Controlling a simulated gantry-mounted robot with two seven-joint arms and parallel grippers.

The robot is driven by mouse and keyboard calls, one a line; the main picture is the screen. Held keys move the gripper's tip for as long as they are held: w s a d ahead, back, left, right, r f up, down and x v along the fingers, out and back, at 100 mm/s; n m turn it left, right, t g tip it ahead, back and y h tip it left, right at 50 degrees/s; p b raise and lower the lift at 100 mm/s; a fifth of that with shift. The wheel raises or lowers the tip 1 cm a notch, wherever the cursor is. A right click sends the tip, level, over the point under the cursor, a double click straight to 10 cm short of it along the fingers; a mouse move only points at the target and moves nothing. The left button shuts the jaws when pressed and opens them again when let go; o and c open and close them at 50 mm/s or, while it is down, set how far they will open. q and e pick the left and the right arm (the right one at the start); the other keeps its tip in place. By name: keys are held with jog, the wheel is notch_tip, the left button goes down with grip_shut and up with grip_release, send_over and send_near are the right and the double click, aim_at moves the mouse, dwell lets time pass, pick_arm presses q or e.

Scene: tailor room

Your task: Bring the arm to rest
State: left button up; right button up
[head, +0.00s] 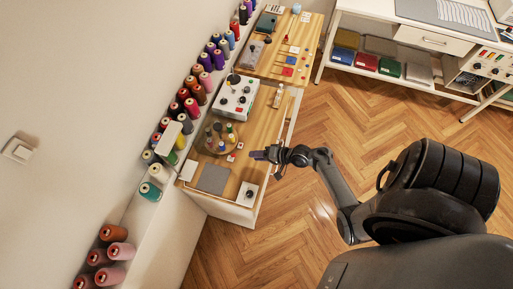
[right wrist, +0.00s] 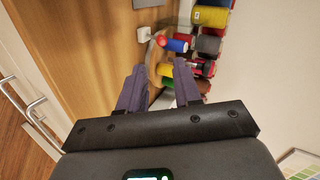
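My right arm (head: 338,187) reaches in from the lower right of the head view toward the wooden worktable (head: 262,132). My right gripper (head: 257,155) is at the table's right edge, near the round tray of bottles. In the right wrist view, its two purple-grey fingers (right wrist: 158,70) stand well apart with nothing held between them. Beyond the fingers are thread spools and the wooden surface. My left gripper is not in view.
The round tray (head: 207,146) holds several small bottles. A white device with knobs (head: 236,97), a grey mat (head: 213,179) and a small white box (head: 247,194) are on the table. Thread spools (head: 190,107) line the wall. Wooden floor (head: 335,120) lies open to the right.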

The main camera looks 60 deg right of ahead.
jog(key=s+a+r+n+g+p, duration=0.2)
jog(key=s+a+p, duration=0.1)
jog(key=s+p, duration=0.15)
jog(key=a+r+n+g+h+p, duration=0.1)
jog(key=a+r+n+p, duration=0.1)
jog(key=a+r+n, duration=0.35)
jog(key=a+r+n+g+h+p, duration=0.1)
jog(key=a+r+n+g+p, duration=0.1)
jog(key=a+r, duration=0.6)
jog(key=s+r+n+g+h, duration=0.1)
jog(key=s+r+n+g, duration=0.2)
jog(key=s+r, duration=0.4)
notch_tip(320, 180, up, 6)
jog(key=shift+f+n+h, duration=0.1)
jog(key=shift+n+h, duration=0.3)
jog(key=shift+n, duration=0.45)
